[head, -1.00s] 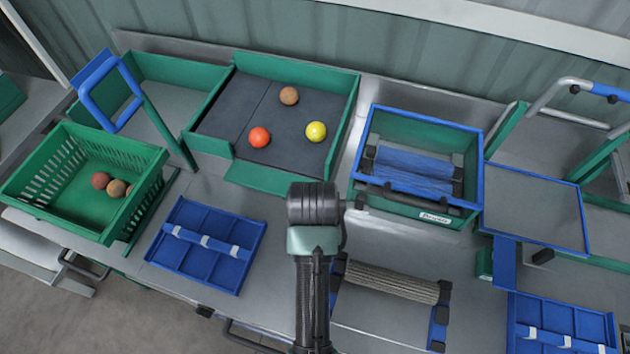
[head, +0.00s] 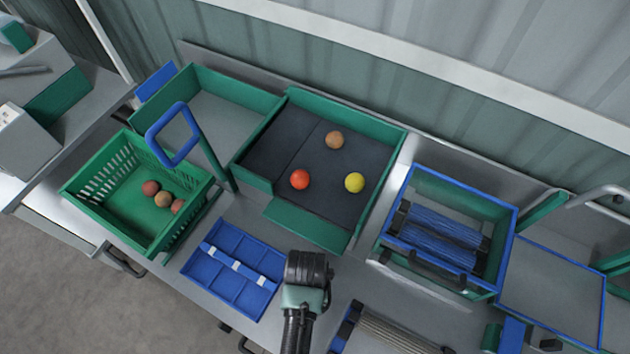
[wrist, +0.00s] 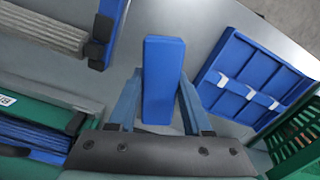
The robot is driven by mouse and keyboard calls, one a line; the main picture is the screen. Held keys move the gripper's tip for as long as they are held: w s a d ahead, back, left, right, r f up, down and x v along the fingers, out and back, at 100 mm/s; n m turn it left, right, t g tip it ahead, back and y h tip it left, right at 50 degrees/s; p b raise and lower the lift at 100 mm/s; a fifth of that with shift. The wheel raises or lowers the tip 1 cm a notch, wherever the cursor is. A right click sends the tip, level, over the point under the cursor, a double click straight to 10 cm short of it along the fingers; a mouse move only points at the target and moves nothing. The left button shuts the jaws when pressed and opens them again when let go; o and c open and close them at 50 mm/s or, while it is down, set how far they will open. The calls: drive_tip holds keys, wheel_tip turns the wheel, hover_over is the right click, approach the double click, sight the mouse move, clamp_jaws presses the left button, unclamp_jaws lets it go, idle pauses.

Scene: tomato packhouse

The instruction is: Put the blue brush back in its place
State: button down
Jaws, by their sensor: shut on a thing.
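My gripper (head: 307,270) is over the front of the bench, beside the right end of a flat blue divided tray (head: 258,259). In the wrist view, my gripper (wrist: 160,85) is shut on a plain blue block, which I take to be the blue brush (wrist: 163,75). It lies between the two blue-grey fingers and sticks out past their tips. No bristles show on it. In the head view it is hidden behind my gripper. The divided tray, with white clips, shows right of it in the wrist view (wrist: 240,85). Which spot is the brush's place is not clear.
A green basket (head: 108,207) with several tomatoes stands left. A green-walled dark tray (head: 310,231) holds three tomatoes behind. A blue-rimmed green bin (head: 470,187) with blue rollers is right. A grey roller (head: 385,338) lies at the front. A blue loop handle (head: 187,148) rises near the basket.

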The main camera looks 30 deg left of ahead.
drive_tip(key=shift+f+b, duration=3.2)
drive_tip(key=shift+f, duration=0.75)
drive_tip(key=shift+f, duration=0.4)
drive_tip(key=shift+c, duration=1.3)
unclamp_jaws()
drive_tip(key=c, duration=0.3)
wheel_tip(320, 180, up, 7)
drive_tip(key=p, duration=0.7)
